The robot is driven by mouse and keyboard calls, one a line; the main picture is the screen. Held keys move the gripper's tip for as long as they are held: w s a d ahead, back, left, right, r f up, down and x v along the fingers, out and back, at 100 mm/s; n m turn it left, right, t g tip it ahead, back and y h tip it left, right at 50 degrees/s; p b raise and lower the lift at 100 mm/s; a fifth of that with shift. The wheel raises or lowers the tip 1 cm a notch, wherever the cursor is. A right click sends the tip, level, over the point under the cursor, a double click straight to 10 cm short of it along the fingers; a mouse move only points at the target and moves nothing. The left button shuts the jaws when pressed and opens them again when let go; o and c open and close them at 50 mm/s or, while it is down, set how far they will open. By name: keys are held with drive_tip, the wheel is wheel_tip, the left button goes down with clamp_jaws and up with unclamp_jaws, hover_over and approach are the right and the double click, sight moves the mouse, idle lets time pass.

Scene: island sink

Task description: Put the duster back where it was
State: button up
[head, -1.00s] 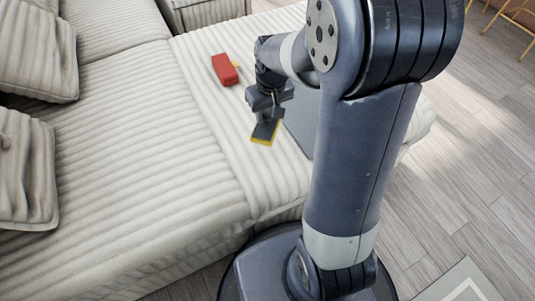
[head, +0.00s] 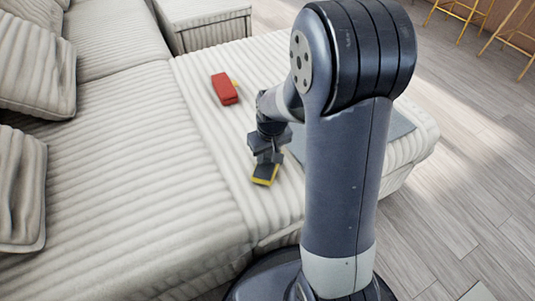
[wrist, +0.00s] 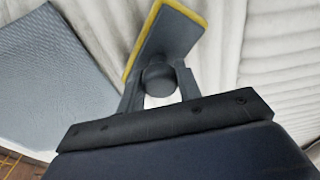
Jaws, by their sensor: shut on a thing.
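The duster (head: 265,175) has a flat dark grey head with a yellow edge. My gripper (head: 268,156) is shut on it and holds it over the ribbed cream sofa seat (head: 180,150). In the wrist view my gripper (wrist: 158,82) has its two fingers around the duster's round dark grip, with the duster's grey and yellow head (wrist: 168,38) tilted beyond them. I cannot tell whether the duster touches the seat.
A flat grey textured item (wrist: 50,75) lies on the seat beside my gripper, partly hidden by my arm in the head view. Cushions (head: 30,70) are at the left. The seat's middle is clear.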

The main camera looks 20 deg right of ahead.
sight(271, 166)
drive_tip(key=shift+f, duration=0.1)
drive_tip(key=o, duration=0.7)
drive_tip(key=shift+f, duration=0.1)
drive_tip(key=shift+c, duration=0.2)
drive_tip(key=o, duration=0.5)
drive_tip(key=shift+c, duration=0.2)
wheel_tip(271, 166, up, 12)
drive_tip(key=s+p, duration=0.1)
drive_tip(key=p, duration=0.3)
drive_tip(key=shift+s+d+p, duration=0.2)
drive_tip(key=shift+s+p, duration=0.1)
drive_tip(key=shift+s, duration=0.1)
